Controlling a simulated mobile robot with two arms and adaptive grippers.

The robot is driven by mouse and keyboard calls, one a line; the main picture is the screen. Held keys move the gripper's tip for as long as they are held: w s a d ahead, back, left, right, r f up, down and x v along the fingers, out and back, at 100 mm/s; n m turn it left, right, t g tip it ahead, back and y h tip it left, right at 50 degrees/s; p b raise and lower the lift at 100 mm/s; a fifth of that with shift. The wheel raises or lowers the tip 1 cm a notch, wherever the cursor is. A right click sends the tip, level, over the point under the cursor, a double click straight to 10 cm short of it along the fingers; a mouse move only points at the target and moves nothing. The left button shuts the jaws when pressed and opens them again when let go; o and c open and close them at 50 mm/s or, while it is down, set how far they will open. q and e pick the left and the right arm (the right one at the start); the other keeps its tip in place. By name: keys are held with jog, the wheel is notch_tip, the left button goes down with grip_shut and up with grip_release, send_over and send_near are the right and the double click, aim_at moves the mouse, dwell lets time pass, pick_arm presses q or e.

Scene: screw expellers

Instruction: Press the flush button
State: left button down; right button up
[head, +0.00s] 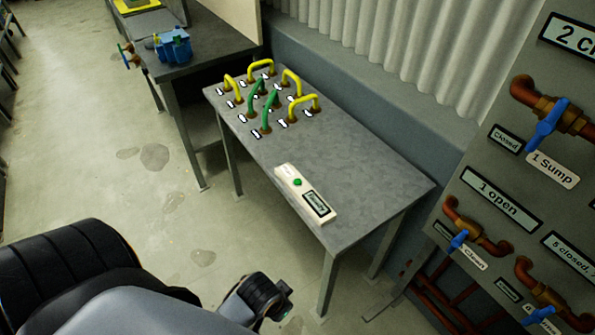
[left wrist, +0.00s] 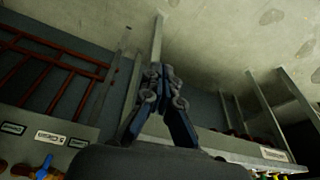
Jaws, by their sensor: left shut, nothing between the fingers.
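The flush button is probably the round green button (head: 297,183) on a pale slanted panel (head: 290,172), with a dark-framed label (head: 317,204) below it. The panel stands near the front end of a grey table (head: 375,170). The label's text is too small to read. My left arm comes in from the lower left and its dark wrist part (head: 262,295) is below and left of the panel, apart from it. My left gripper (left wrist: 160,75) shows in the left wrist view, its fingers shut and empty. My right gripper is not in view.
Yellow pipes (head: 262,65) and green pipes (head: 266,110) stand at the table's far end. A wall panel (head: 480,150) with blue valve handles is on the right. A blue device (head: 174,45) sits on another table. The tabletop around the button panel is clear.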

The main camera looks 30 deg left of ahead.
pick_arm(q)
notch_tip(320, 180, up, 9)
jog(key=w+p, duration=0.1)
jog(key=p, duration=0.1)
notch_tip(320, 180, up, 8)
jog(key=m+t+h+p, duration=0.2)
jog(key=m+t, duration=0.4)
jog(key=m, duration=0.4)
send_over(296, 183)
jog(key=shift+a+r, duration=0.15)
jog(key=shift+r, duration=0.05)
jog(key=shift+w+f, duration=0.1)
jog(key=shift+f, duration=0.05)
notch_tip(296, 183, down, 9)
jog(key=b, duration=0.7)
jog(key=shift+r, duration=0.2)
